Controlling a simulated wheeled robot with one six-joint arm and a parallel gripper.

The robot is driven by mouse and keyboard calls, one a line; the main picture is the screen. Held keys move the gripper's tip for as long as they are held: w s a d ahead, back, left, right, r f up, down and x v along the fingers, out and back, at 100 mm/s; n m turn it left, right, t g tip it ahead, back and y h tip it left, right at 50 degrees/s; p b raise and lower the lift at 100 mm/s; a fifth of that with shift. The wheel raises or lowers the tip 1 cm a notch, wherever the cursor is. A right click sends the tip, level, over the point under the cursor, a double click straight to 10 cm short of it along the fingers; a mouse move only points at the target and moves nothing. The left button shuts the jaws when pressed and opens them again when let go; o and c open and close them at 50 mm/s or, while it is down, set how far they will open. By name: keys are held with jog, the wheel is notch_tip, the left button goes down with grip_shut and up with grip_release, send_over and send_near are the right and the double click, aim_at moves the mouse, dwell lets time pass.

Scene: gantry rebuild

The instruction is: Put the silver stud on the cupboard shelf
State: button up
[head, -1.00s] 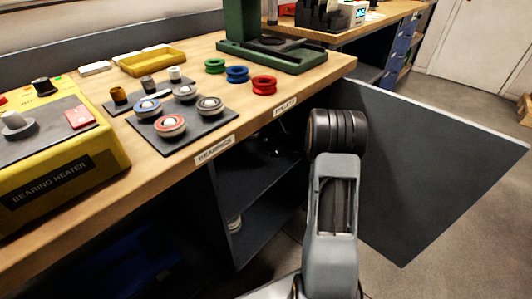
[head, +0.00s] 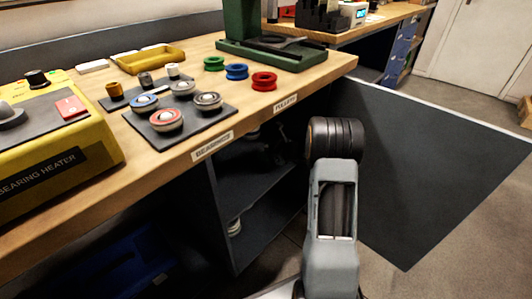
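The cupboard under the bench stands open, its dark door (head: 430,170) swung out to the right. Its upper shelf (head: 255,188) shows in shadow left of my arm. My arm reaches up at the cupboard opening. A dark shape inside, left of my wrist joint, seems to be my gripper (head: 279,152); its fingers and anything between them are too dark to make out. I cannot pick out the silver stud for certain.
Several bearings, such as a red one (head: 166,120), sit on the mat. Green, blue and red pulleys (head: 264,81) stand near the green press (head: 240,25). A yellow bearing heater (head: 60,150) is at left. Pale round things (head: 234,228) lie low in the cupboard.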

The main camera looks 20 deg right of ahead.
jog(key=shift+o, duration=0.2)
jog(key=shift+r, duration=0.3)
jog(key=p+v, duration=0.4)
jog(key=v, duration=0.7)
jog(key=s+a+r+n+g+h, duration=0.1)
jog(key=s+a+r+n+g, duration=0.3)
jog(key=a+n, duration=0.35)
jog(key=s+a+r+n+g+h, duration=0.1)
jog(key=s+a+r+n+g, duration=0.1)
jog(key=s+a+n+g, duration=0.35)
jog(key=s+a+r+n+t+h, duration=0.1)
jog(key=s+a+n+h, duration=0.1)
jog(key=s+n, duration=0.4)
jog(key=s+a+r+n+t+h, duration=0.1)
jog(key=s+a+n+h, duration=0.2)
jog(key=s+n, duration=0.3)
jog(key=shift+s+a+n+h, duration=0.2)
jog(key=shift+n+h, duration=0.5)
jog(key=shift+n, duration=0.9)
jog(key=shift+r, duration=0.15)
